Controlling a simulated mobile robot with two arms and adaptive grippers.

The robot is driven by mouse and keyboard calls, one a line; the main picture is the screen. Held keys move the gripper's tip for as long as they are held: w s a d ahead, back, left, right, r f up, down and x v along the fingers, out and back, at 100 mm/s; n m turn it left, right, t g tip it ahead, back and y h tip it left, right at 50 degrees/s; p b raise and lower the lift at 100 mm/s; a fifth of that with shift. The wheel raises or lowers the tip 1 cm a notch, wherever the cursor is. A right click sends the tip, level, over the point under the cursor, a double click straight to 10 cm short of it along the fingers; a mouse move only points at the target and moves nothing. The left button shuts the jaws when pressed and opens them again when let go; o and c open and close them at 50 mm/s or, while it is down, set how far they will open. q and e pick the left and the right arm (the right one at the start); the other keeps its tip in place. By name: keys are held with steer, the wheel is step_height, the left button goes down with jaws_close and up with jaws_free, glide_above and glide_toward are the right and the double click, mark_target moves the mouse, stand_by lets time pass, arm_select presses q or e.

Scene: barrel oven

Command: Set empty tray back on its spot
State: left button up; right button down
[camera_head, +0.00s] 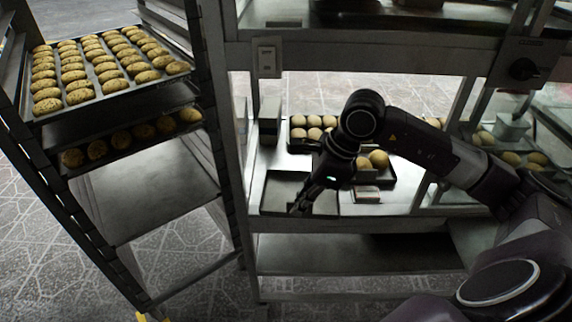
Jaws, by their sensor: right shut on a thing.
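The empty dark tray (279,188) lies at the left end of the metal counter shelf, beside the tall rack. My right arm reaches in from the right, and its gripper (300,205) points down at the tray's right front part. The right gripper is shut on the tray's edge; the fingers are dark and small against it. My arm hides part of the tray's right side. My left gripper is not in view.
A tall rack on the left holds a full tray of seeded rolls (109,108) above another tray of rolls (131,153). Behind my arm are more trays with round buns (314,121). A small light box (366,194) sits right of the tray. The lower shelf (350,256) is bare.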

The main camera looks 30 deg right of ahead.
glide_toward(282, 175)
steer(key=x, duration=0.5)
steer(key=shift+w+d, duration=0.3)
steer(key=shift+w, duration=0.2)
steer(key=shift+f, duration=0.35)
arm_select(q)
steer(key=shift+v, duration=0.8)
arm_select(e)
steer(key=shift+f, duration=1.4)
arm_select(q)
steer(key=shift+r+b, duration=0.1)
steer(key=shift+b, duration=0.25)
arm_select(e)
steer(key=c, duration=2.2)
jaws_free()
steer(key=shift+o, duration=0.4)
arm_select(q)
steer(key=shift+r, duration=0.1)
